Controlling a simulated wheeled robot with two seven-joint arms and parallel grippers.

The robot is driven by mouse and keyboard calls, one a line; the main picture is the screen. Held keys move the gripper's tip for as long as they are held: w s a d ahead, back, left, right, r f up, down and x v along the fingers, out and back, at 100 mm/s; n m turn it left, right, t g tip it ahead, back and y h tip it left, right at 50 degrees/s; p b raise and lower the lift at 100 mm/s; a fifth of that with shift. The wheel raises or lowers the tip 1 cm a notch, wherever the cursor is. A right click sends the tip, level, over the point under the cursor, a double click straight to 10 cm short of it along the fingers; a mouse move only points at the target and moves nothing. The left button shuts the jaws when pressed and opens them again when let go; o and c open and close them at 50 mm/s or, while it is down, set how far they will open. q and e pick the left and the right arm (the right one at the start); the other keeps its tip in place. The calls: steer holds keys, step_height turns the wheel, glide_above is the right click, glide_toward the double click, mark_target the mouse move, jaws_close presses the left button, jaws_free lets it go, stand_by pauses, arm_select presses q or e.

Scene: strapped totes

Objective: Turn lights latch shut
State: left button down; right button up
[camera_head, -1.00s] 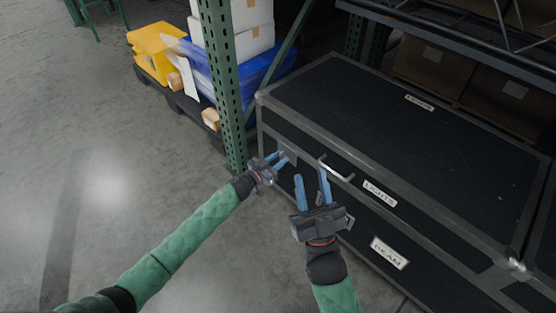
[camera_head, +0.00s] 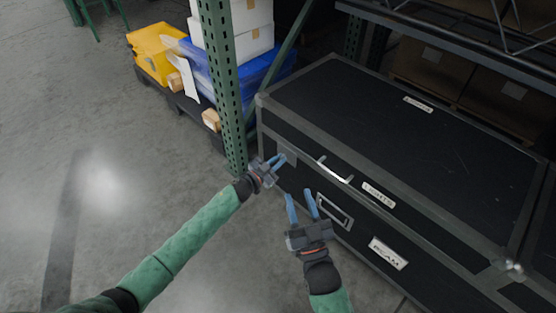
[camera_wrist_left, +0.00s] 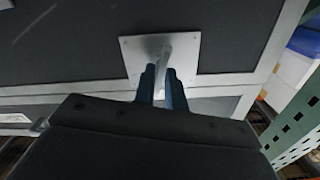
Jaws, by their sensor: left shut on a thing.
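The black strapped case has a "LIGHTS" label (camera_head: 378,195) on its upper front and a "BEAM" label (camera_head: 388,253) lower down. My left gripper (camera_head: 281,160) is at the left end of the case front. In the left wrist view, its blue fingers (camera_wrist_left: 161,88) are shut on a grey metal latch (camera_wrist_left: 182,48) with a square plate. The fingers hide part of the latch. My right gripper (camera_head: 302,208) is open and empty in front of the case, its fingers spread beside a framed recessed handle (camera_head: 335,211).
A bar handle (camera_head: 335,170) sticks out of the case front, right of my left gripper. A green rack post (camera_head: 223,80) stands close left of the case. Yellow and blue totes (camera_head: 153,50) sit behind it. The floor at left is clear.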

step_height(320, 180, down, 7)
steer(key=g, duration=0.2)
arm_select(q)
steer(key=shift+s+d+f+m+b, duration=0.1)
steer(key=shift+m+b, duration=0.15)
steer(key=shift+m, duration=2.2)
steer(key=shift+s+f+m+b, duration=0.1)
steer(key=shift+f+m+b, duration=0.1)
steer(key=shift+m, duration=2.3)
steer(key=shift+s+d+f+m+b, duration=0.1)
steer(key=shift+m+b, duration=0.15)
steer(key=shift+m, duration=2.2)
arm_select(e)
steer(key=s+r+t, duration=0.2)
steer(key=r+t, duration=0.1)
steer(key=r, duration=0.6)
steer(key=s+d+r+t+y, duration=0.1)
steer(key=r+t, duration=0.2)
steer(key=r, duration=0.7)
steer(key=shift+s+d+t, duration=0.25)
steer(key=shift+s+t, duration=0.05)
steer(key=shift+s, duration=0.1)
arm_select(q)
steer(key=c, duration=1.6)
jaws_free()
steer(key=shift+o, duration=0.2)
steer(key=shift+w+r, duration=0.1)
